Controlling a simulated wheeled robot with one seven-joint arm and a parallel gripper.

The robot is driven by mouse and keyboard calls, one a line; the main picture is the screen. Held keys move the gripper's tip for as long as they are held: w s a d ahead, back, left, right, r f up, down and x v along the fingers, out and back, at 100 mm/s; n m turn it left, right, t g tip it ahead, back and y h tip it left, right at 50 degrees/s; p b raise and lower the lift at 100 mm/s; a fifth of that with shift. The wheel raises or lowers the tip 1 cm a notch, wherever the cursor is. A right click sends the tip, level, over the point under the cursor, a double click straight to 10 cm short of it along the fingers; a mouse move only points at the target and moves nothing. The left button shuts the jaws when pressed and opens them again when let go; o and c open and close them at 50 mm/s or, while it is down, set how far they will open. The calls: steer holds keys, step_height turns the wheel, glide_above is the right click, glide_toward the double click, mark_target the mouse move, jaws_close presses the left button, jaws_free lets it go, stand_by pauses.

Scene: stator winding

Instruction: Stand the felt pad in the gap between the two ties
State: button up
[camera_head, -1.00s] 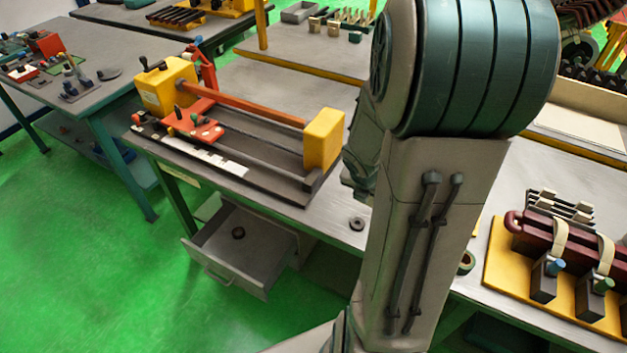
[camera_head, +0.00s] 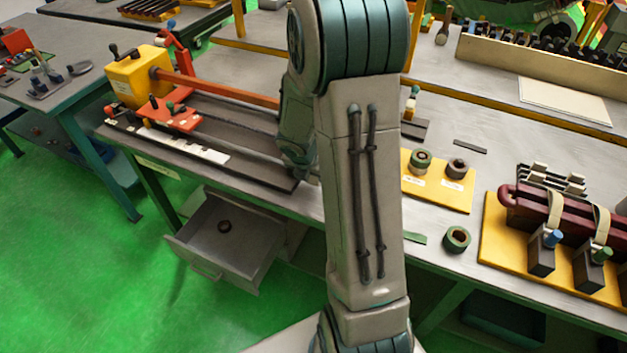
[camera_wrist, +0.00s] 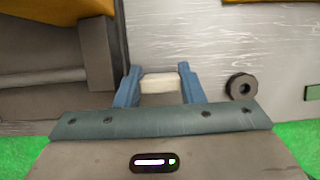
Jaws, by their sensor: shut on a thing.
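My gripper (camera_wrist: 159,84) is shut on a small cream block, which looks like the felt pad (camera_wrist: 158,83), held between its blue fingertips above the bench. In the head view my arm hides the gripper and pad. The two ties are pale bands around a dark red bar-like coil at the right of the head view: a left tie (camera_head: 556,208) and a right tie (camera_head: 602,222). A stretch of the coil (camera_head: 578,219) shows as the gap between them. The gripper is well to the left of the ties.
The coil rests on a yellow base (camera_head: 492,247) with dark clamp blocks in front. A yellow board (camera_head: 437,192) with rings and a green ring (camera_head: 456,239) lie left of it. An orange and yellow winder (camera_head: 140,78) fills the bench's left. An open drawer (camera_head: 192,258) juts out below.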

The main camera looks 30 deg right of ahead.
steer(key=shift+f, duration=1.05)
steer(key=shift+f+b, duration=0.15)
steer(key=shift+b, duration=0.15)
steer(key=o, duration=0.7)
steer(key=shift+c, duration=0.2)
